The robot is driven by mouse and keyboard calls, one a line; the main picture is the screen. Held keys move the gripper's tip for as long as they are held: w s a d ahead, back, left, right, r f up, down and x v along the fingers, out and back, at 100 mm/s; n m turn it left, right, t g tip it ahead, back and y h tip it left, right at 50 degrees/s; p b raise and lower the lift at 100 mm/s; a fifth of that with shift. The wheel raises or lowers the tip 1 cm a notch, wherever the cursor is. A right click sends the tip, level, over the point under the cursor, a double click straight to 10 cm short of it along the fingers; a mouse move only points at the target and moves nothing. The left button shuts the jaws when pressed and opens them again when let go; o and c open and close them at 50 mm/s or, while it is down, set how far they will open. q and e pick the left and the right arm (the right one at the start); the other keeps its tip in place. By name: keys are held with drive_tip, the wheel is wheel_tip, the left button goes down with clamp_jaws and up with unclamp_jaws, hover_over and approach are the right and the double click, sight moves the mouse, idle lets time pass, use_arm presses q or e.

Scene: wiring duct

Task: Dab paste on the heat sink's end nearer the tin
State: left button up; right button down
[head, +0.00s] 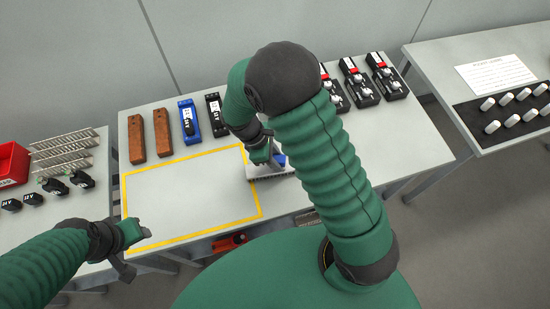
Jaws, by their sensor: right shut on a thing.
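My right gripper (268,158) is low over the middle of the table, just right of the yellow-taped area. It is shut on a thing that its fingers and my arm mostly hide. A silvery, ridged metal piece (262,174), likely the heat sink, lies right below it. Its right part is behind my arm. A small blue patch (282,160) shows beside the fingers; I cannot tell what it belongs to. I cannot make out the tin or any paste. My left gripper (142,236) is empty-looking near the table's front left; its jaw opening is unclear.
Two brown bars (163,132), a blue device (188,121) and a black one (216,115) stand along the back. Several black devices with red parts (358,82) stand at back right. The yellow-taped area (185,200) is clear. Side tables hold metal strips (62,155) and white cylinders (508,99).

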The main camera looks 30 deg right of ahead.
sight(279, 160)
wheel_tip(279, 160, up, 2)
drive_tip(key=shift+a+p, duration=0.15)
drive_tip(key=shift+p, duration=0.2)
drive_tip(key=shift+s+a+r+p, duration=0.1)
drive_tip(key=shift+a+r+p, duration=0.05)
drive_tip(key=shift+r+p, duration=0.45)
drive_tip(key=shift+a+r+p, duration=0.15)
drive_tip(key=shift+r+p, duration=0.35)
drive_tip(key=shift+r, duration=0.15)
drive_tip(key=shift+a+r+p, duration=0.1)
drive_tip(key=shift+r+p, duration=1.25)
drive_tip(key=shift+d+r, duration=0.1)
drive_tip(key=shift+d, duration=0.15)
use_arm(q)
drive_tip(key=w+v, duration=0.1)
drive_tip(key=v, duration=0.5)
drive_tip(key=shift+s+d+r, duration=0.15)
drive_tip(key=shift+s+r, duration=0.15)
drive_tip(key=shift+r, duration=0.2)
use_arm(e)
drive_tip(key=shift+d, duration=0.1)
use_arm(q)
drive_tip(key=shift+w+a+f, duration=0.1)
drive_tip(key=shift+a, duration=0.2)
use_arm(e)
drive_tip(key=shift+a, duration=0.25)
